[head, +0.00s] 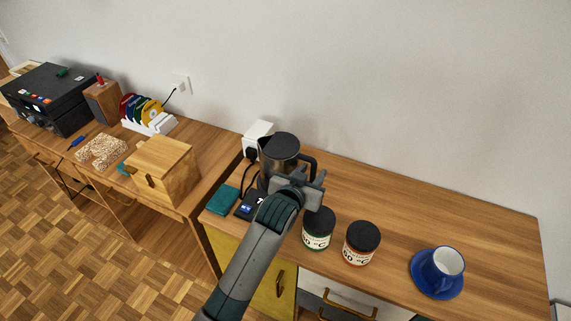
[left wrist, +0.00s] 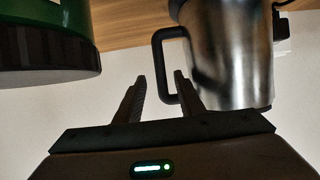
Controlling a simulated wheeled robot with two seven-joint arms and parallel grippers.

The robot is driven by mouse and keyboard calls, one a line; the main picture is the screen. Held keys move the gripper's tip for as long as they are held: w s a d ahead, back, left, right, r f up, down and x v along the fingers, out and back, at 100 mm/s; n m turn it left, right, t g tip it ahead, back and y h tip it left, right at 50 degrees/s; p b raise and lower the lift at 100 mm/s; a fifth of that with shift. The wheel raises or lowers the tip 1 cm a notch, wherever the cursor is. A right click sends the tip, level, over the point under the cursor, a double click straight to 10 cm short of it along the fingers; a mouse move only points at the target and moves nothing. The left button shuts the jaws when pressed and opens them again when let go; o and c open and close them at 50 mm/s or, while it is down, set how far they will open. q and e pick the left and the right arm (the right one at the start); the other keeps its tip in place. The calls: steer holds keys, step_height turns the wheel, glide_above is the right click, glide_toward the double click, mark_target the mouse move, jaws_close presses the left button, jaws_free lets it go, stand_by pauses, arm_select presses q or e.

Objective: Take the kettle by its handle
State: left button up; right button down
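The kettle (head: 281,150) stands upright at the back left of the wooden sideboard, with a black lid and steel body. Its black handle (head: 313,164) faces right. In the left wrist view the steel body (left wrist: 232,55) is at right, and the handle (left wrist: 159,62) shows as a loop. My left gripper (head: 308,182) is at the handle, hiding part of the kettle. In the left wrist view the left gripper (left wrist: 160,78) is open, with the handle's bar between its fingertips in the picture. I cannot tell whether they touch it. My right gripper is not in view.
A green-labelled jar (head: 317,230) and a red-labelled jar (head: 361,244) stand close right of my left arm. A teal book (head: 222,199) lies left. The sideboard's back right is clear.

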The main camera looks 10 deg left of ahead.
arm_select(q)
steer(key=shift+x, duration=0.85)
steer(key=shift+p+x, duration=0.8)
steer(key=shift+x, duration=0.2)
steer(key=shift+f+p+x, duration=0.25)
steer(key=shift+p+x, duration=0.2)
steer(key=shift+x, duration=1.1)
steer(key=shift+a, duration=0.2)
jaws_close()
steer(key=shift+s, duration=0.1)
steer(key=shift+r, duration=0.1)
